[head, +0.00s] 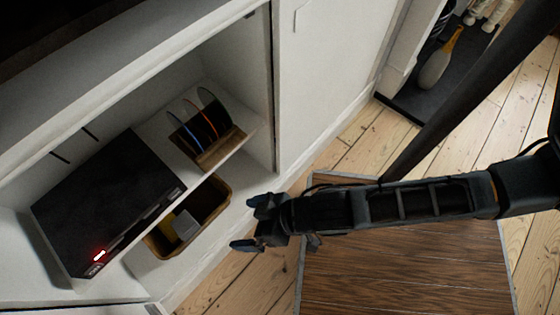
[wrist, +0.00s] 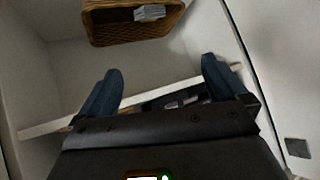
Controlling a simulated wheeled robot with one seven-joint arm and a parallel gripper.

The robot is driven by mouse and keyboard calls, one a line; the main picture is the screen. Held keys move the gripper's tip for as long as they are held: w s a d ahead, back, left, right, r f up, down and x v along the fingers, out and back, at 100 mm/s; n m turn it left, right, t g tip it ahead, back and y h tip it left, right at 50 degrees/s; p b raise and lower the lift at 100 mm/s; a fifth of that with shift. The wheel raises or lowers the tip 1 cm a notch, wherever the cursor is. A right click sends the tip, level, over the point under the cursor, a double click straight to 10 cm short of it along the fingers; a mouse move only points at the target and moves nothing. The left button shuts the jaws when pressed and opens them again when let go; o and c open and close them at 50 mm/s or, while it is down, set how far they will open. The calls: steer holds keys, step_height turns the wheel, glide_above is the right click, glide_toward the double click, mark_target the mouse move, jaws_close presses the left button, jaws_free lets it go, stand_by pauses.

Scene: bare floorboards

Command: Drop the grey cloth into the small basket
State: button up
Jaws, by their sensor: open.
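The small basket (head: 160,248) is a yellow-brown woven box on the low level of the white cabinet, beneath the shelf. It also shows at the top of the wrist view (wrist: 105,33), cut off by the frame edge. The grey cloth (head: 185,224) is a small pale folded piece inside the basket; in the wrist view the cloth (wrist: 150,13) lies within its rim. My gripper (head: 244,223) is open and empty, in front of the cabinet opening and to the right of the basket. Its two blue fingers (wrist: 160,68) stand apart, not touching the basket or cloth.
A black device (head: 110,200) with a red light and a rack of discs (head: 207,133) sit on the shelf above the basket. The shelf edge (wrist: 60,124) crosses the wrist view. A white cabinet door (head: 325,70) stands right. A dark wooden surface (head: 400,265) lies below my arm.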

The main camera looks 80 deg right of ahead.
steer(key=s+d+r+n+t, duration=0.1)
steer(key=s+r, duration=0.3)
steer(key=r, duration=0.7)
steer(key=s+d+r+n+t, duration=0.1)
steer(key=s+r+t, duration=0.3)
steer(key=r, duration=0.8)
steer(key=shift+s+d+h, duration=0.3)
steer(key=shift+s+d, duration=0.25)
steer(key=shift+d, duration=0.1)
